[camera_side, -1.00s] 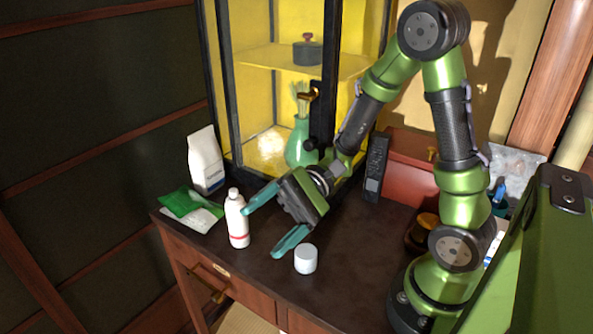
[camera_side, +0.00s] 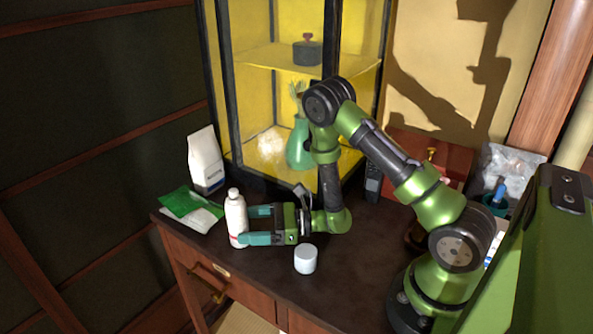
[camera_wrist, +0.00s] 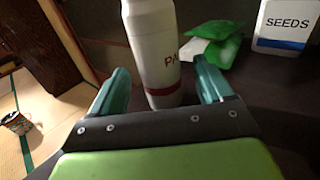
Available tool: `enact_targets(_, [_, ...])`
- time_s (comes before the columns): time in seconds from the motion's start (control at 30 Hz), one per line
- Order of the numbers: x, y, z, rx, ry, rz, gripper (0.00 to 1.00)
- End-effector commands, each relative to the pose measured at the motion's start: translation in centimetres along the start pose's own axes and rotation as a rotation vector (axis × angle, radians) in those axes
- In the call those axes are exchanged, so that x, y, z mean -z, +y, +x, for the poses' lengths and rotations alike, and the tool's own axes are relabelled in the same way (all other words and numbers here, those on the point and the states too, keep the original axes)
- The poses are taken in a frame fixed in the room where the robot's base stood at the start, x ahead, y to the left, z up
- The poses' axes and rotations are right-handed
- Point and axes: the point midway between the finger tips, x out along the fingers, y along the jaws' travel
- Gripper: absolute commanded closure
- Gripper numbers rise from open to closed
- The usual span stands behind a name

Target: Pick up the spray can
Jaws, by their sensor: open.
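The spray can (camera_side: 236,218) is a white upright bottle-shaped can with a red band near its base. It stands on the dark tabletop near the front left edge. It also shows in the wrist view (camera_wrist: 152,50), with partly visible red lettering. My gripper (camera_side: 244,225) is low and level, pointing left, with its teal fingers open. In the wrist view, the fingers (camera_wrist: 163,88) lie to either side of the can's lower part, and gaps show beside it. The can's tips-side contact is not clear, and its top is cut off in the wrist view.
A small white jar (camera_side: 305,259) stands just in front of my gripper. A green packet (camera_side: 190,203) and a white seeds bag (camera_side: 205,160) are behind and left of the can. A yellow glass cabinet (camera_side: 232,90) stands behind. The tabletop's front edge is close.

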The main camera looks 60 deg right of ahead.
Motion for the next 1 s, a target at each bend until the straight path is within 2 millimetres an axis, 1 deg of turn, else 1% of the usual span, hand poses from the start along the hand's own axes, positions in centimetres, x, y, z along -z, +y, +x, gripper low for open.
enact_targets(0.13, [0.1, 0.1, 1.2, -0.007, 0.002, 0.017, 0.20])
enact_targets(0.3, [0.1, 0.1, 3.4, -0.008, 0.002, 0.014, 0.20])
enact_targets(0.4, [0.1, 0.1, 4.4, -0.007, 0.002, 0.014, 0.20])
enact_targets(0.53, [0.1, 0.1, 5.1, -0.005, 0.002, 0.015, 0.20])
enact_targets(0.77, [0.0, 0.0, 5.1, -0.004, 0.002, 0.015, 0.20])
enact_targets(1.0, [0.0, 0.0, 5.1, -0.004, 0.002, 0.015, 0.57])
